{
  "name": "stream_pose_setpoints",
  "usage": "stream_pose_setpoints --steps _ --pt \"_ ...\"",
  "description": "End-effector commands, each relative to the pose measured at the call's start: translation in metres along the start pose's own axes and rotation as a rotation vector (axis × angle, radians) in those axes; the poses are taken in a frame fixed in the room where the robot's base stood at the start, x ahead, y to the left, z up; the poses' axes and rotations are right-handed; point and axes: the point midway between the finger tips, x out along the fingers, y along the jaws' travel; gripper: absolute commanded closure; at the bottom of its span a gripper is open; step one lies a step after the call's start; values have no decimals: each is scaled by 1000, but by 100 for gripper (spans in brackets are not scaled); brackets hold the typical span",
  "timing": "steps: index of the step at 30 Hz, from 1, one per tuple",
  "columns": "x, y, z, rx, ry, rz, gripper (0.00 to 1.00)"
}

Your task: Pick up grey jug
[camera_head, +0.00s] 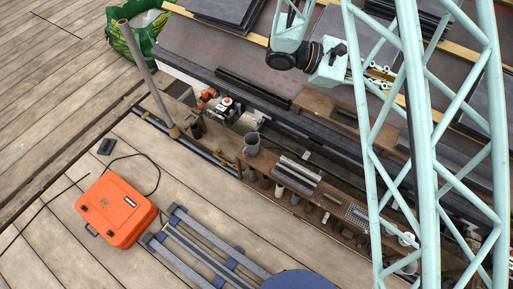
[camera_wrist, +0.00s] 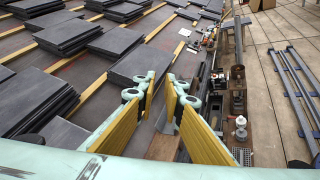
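The grey jug (camera_head: 252,143) stands upright on a narrow wooden shelf (camera_head: 232,157) along the edge of the roof in the head view. I cannot single it out surely in the wrist view. My gripper (camera_head: 382,76) is above and to the right of the jug, over the roof and partly behind the lattice. In the wrist view my gripper (camera_wrist: 161,84) shows two yellow-padded fingers with a gap between them. It is open and empty, pointing along the roof.
The pale green lattice mast (camera_head: 428,140) hides the right side. Orange-and-white tools (camera_head: 215,102) stand left of the jug; metal blocks (camera_head: 298,170) lie right. An orange case (camera_head: 116,210) and ladder (camera_head: 200,250) lie on the decking. Slate stacks (camera_wrist: 140,66) cover the roof.

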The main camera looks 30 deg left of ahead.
Motion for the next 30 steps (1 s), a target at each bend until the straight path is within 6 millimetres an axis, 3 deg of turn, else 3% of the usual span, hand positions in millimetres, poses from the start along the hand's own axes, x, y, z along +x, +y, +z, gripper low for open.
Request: stream_pose_setpoints --steps 15,30 --pt "-49 6 -110 -130 -18 249 90" --pt "-106 -12 -217 -239 -19 497 90"
